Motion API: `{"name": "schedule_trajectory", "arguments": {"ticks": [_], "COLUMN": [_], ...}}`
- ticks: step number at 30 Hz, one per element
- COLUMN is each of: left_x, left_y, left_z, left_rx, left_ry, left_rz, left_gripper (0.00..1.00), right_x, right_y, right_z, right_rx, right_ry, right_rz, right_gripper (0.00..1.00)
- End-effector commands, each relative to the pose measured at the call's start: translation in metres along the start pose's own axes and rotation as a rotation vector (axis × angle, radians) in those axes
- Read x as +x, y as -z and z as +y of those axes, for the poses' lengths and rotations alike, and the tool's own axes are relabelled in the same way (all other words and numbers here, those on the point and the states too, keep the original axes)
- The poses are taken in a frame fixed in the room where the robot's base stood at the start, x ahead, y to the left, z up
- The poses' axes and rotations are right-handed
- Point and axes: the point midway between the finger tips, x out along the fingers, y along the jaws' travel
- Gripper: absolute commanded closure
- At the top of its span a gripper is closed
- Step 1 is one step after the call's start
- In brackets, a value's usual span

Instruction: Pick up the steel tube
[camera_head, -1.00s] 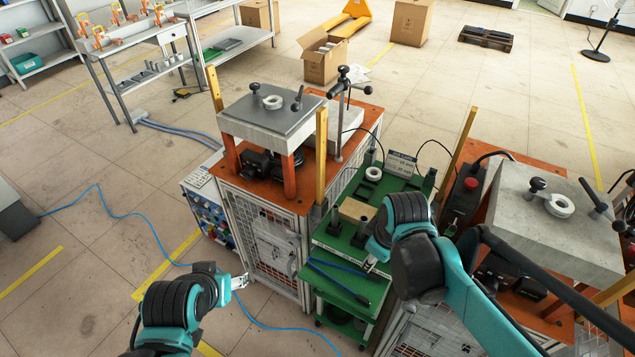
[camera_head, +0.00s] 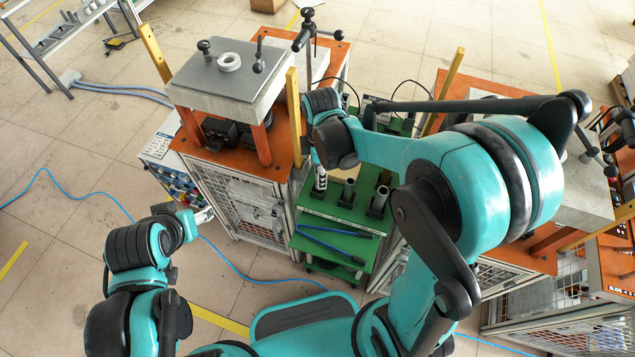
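Steel tubes stand upright in dark holders on the green cart (camera_head: 310,212). One tube (camera_head: 383,191) has its open top showing at the right, and another (camera_head: 349,187) stands left of it. My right gripper (camera_head: 320,180) points down at the cart's left side, left of these two tubes and apart from them. My wrist and arm hide part of it, and I cannot tell its finger opening or whether a tube is between the fingers. My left gripper (camera_head: 204,214) is small in view beside the cabinet, away from the tubes; its opening is unclear.
Blue-handled tools (camera_head: 335,240) lie on the cart's lower green shelf. A caged orange-topped press (camera_head: 235,150) stands close left of the cart. Yellow posts (camera_head: 293,115) rise near my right wrist. Another press stands at the right, partly hidden by my arm. Floor at left is open.

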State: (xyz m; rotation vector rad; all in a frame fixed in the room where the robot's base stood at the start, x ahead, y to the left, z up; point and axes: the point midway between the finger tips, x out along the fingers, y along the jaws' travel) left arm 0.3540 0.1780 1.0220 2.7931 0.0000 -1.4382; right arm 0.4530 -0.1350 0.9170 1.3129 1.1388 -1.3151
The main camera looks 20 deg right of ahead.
Motion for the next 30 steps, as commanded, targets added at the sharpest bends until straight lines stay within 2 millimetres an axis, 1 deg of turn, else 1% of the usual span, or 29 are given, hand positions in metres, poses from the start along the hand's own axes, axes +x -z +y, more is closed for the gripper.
{"name": "schedule_trajectory", "arguments": {"ticks": [5, 10, 12, 18, 20, 21, 23, 30], "left_x": [0.011, 0.022, 0.023, 0.021, 0.021, 0.021, 0.021, 0.021], "left_y": [-0.008, -0.015, -0.016, -0.015, -0.015, -0.015, -0.015, -0.015], "left_z": [0.000, 0.000, 0.000, 0.000, 0.000, 0.000, 0.000, 0.000], "left_rx": [0.000, 0.000, 0.000, 0.000, 0.000, 0.000, 0.000, 0.000], "left_ry": [0.000, 0.000, 0.000, 0.000, 0.000, 0.000, 0.000, 0.000], "left_rz": [0.000, 0.000, 0.000, 0.000, 0.000, 0.000, 0.000, 0.000], "left_gripper": [0.46, 0.46, 0.46, 0.46, 0.46, 0.46, 0.46, 0.46], "right_x": [0.022, 0.048, 0.052, 0.051, 0.051, 0.051, 0.051, 0.051], "right_y": [0.003, 0.005, 0.005, 0.005, 0.005, 0.005, 0.005, 0.005], "right_z": [0.002, 0.004, 0.003, 0.003, 0.003, 0.003, 0.003, 0.003], "right_rx": [0.000, 0.002, 0.002, 0.002, 0.002, 0.002, 0.002, 0.002], "right_ry": [0.000, -0.001, -0.001, -0.001, -0.001, -0.001, -0.001, -0.001], "right_rz": [0.000, 0.000, 0.000, 0.000, 0.000, 0.000, 0.000, 0.000], "right_gripper": [0.59, 0.59, 0.59, 0.59, 0.75, 0.85, 1.00, 1.00]}}
